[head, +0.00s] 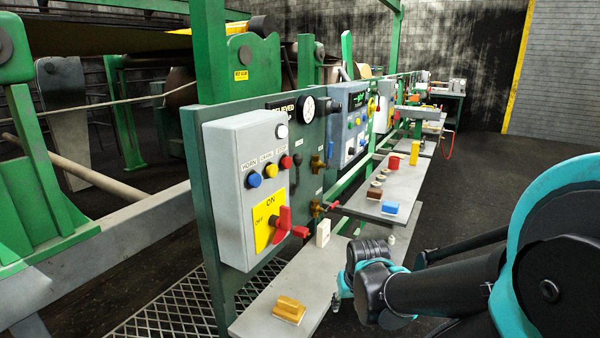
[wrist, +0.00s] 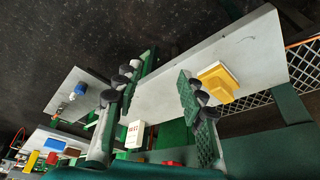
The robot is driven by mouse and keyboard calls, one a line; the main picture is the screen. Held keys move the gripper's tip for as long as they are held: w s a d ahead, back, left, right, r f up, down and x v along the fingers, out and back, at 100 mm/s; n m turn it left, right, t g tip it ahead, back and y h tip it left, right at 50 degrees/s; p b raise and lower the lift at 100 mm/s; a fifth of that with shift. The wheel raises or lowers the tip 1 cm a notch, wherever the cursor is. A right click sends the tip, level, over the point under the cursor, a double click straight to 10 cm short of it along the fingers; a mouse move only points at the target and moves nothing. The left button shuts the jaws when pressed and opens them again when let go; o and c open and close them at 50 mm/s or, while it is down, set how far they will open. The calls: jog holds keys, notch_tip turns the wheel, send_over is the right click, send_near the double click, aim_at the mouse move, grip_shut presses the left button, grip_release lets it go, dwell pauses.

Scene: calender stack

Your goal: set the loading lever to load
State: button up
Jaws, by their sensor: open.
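A dark lever (head: 296,168) hangs on the green panel, below the round gauge and right of the grey button box. It is small and dark here. I take it for the loading lever, but cannot read its position or any load mark. A black label reading "RELIEVED" (head: 282,106) is partly hidden by the box. My gripper (head: 340,288) is low at the shelf, in front of the panel and well below the lever. In the wrist view my gripper (wrist: 155,98) has its fingers wide apart with nothing between them. The lever is not identifiable in the wrist view.
The grey box (head: 232,150) carries buttons and a red ON/OFF switch (head: 283,222) that sticks out. Brass valves (head: 317,163) sit right of the lever. The near shelf (head: 270,318) holds a yellow block (head: 289,308) and a white block (head: 323,233). Dark floor lies right.

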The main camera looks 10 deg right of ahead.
jog(key=shift+o, duration=0.2)
jog(key=w+a+r+n+y, duration=0.2)
jog(key=w+a+r+y, duration=0.2)
jog(key=w+r, duration=0.1)
jog(key=shift+w+a+r+n+g+y, duration=0.2)
jog(key=shift+w+n+g+y, duration=0.15)
jog(key=shift+w, duration=0.45)
jog(key=n+t+y, duration=0.4)
jog(key=n+y, duration=0.6)
jog(key=y, duration=0.2)
send_near(298, 159)
jog(key=x, duration=0.3)
jog(key=w+x, duration=0.1)
jog(key=x, duration=0.6)
jog(key=shift+w+d+f, duration=0.1)
jog(key=shift+w+f, duration=0.1)
jog(key=shift+w, duration=0.05)
grip_shut()
